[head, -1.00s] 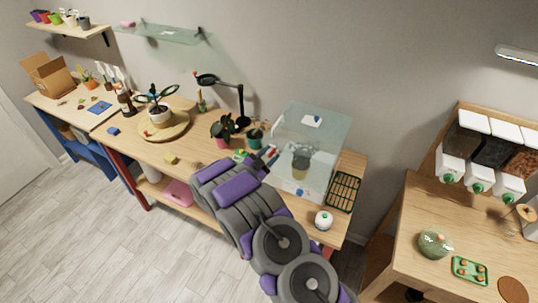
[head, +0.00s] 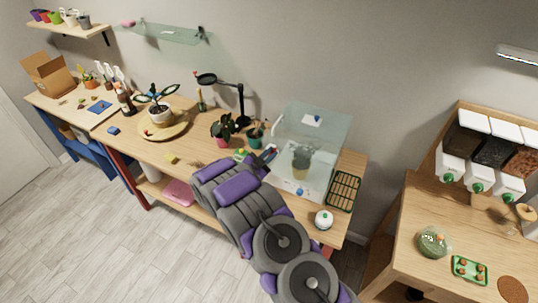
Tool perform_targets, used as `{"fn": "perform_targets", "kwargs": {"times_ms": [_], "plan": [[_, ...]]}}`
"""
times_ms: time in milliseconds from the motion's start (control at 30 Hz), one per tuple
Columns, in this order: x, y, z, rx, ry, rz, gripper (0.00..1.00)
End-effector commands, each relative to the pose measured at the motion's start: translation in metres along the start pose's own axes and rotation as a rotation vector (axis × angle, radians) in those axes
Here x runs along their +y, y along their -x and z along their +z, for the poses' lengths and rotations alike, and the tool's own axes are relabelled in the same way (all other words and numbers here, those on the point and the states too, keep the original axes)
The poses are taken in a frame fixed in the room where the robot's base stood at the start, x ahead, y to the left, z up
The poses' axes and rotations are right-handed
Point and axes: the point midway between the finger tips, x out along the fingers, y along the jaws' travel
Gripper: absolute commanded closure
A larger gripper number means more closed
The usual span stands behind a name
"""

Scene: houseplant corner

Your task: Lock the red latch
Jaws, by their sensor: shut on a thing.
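A clear glass-like box (head: 334,132) stands on the wooden bench with a potted plant (head: 301,162) inside. A small blue knob (head: 300,191) sits low on its front. My arm reaches from the lower right to the box's left side. My gripper (head: 268,156) is at the box's left front edge, shut on a small red part that looks like the red latch (head: 272,151). The arm and fingers hide most of the latch, so I cannot tell whether it is locked.
A side table (head: 400,250) with dispensers (head: 480,180) is at the right. The floor at left is clear.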

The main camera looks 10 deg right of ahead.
Motion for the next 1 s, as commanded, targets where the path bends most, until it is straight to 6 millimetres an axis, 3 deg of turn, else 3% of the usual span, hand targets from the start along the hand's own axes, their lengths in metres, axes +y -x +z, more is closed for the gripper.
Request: {"fn": "perform_targets", "kwargs": {"times_ms": [500, 867, 900, 1000], "plan": [[-0.016, 0.004, 0.004, 0.083, 0.406, -0.040, 1.00], [-0.019, 0.004, 0.004, 0.091, 0.438, -0.046, 1.00], [-0.019, 0.004, 0.004, 0.091, 0.437, -0.046, 0.84], [-0.019, 0.004, 0.004, 0.091, 0.437, -0.046, 0.75]]}}
